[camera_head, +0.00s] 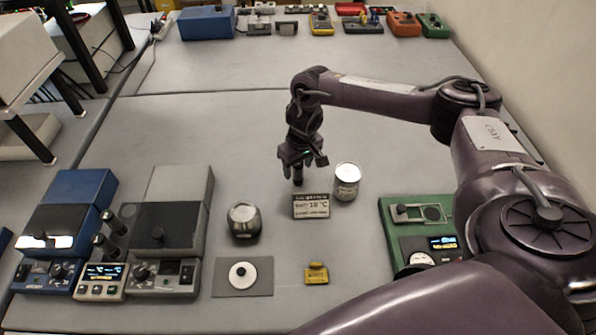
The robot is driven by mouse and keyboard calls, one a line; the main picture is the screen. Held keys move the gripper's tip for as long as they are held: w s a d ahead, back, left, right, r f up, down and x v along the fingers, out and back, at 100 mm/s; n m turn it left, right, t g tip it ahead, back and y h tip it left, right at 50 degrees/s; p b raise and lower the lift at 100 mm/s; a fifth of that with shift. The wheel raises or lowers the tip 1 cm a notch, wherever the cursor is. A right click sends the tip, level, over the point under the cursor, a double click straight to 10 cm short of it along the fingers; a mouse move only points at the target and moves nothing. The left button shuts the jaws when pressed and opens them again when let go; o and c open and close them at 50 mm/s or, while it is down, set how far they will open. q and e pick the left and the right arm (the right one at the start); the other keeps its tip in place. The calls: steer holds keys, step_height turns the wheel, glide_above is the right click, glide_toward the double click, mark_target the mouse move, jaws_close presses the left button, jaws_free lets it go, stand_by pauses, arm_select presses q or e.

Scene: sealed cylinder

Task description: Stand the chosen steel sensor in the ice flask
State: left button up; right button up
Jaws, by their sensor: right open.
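My right gripper (298,172) points down over the middle of the table, just behind a small display card (311,206). It is open; a short dark shape shows below it, and I cannot tell whether that is a finger or a separate piece. A silver can with a pale top and printed label (347,182) stands just right of the gripper. Dark upright cylinders (124,216) stand between the instruments at left; I cannot tell if they are sensors. My left gripper is not in view.
A blue instrument (75,199) and a grey instrument (176,199) stand at left. A white disc (242,275) lies on a grey mat (265,288), beside a small yellow device (316,277). A green device (392,212) is at right.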

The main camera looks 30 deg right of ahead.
steer(key=c, duration=0.9)
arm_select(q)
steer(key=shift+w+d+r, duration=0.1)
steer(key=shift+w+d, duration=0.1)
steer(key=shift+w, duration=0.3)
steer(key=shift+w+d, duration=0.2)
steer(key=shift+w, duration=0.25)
arm_select(e)
jaws_close()
